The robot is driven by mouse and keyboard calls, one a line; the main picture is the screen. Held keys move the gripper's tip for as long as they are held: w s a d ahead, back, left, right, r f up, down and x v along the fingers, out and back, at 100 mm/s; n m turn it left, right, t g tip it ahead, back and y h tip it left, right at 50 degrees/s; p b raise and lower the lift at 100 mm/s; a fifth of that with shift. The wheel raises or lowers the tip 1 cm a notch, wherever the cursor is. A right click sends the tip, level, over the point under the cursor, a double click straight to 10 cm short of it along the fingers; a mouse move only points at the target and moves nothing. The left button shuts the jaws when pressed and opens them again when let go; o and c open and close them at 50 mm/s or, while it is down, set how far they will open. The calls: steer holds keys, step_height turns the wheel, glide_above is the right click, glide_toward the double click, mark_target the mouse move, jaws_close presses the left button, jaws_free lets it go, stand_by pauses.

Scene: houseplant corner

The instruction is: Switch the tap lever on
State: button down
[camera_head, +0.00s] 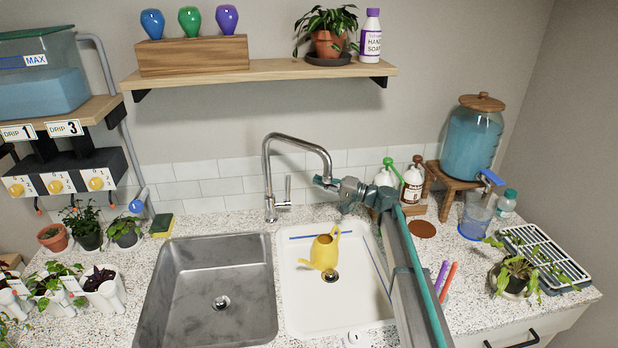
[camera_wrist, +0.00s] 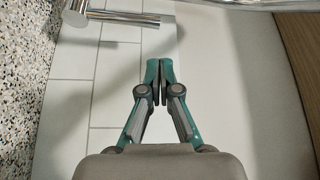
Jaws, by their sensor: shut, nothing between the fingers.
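The chrome tap (camera_head: 268,175) stands behind the two sinks, its arched spout bending right and down. Its thin lever (camera_head: 288,188) points upright from a short stub on the right side of the tap's base. In the wrist view the lever (camera_wrist: 135,18) lies across the upper left, with its round stub at its left end. My gripper (camera_head: 319,181) is right of the lever, apart from it, near the spout's end in the picture. In the wrist view my gripper (camera_wrist: 158,70) has its teal fingertips together and empty, below the lever in the picture.
The steel left sink (camera_head: 180,310) is empty. Bottles (camera_head: 412,182) stand behind my arm. A shelf (camera_head: 270,73) hangs above the tap. White tiles (camera_wrist: 115,95) back the lever.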

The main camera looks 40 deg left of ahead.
steer(key=p+x, duration=0.3)
steer(key=x, duration=0.6)
steer(key=shift+s+a, duration=0.1)
steer(key=shift+a, duration=0.05)
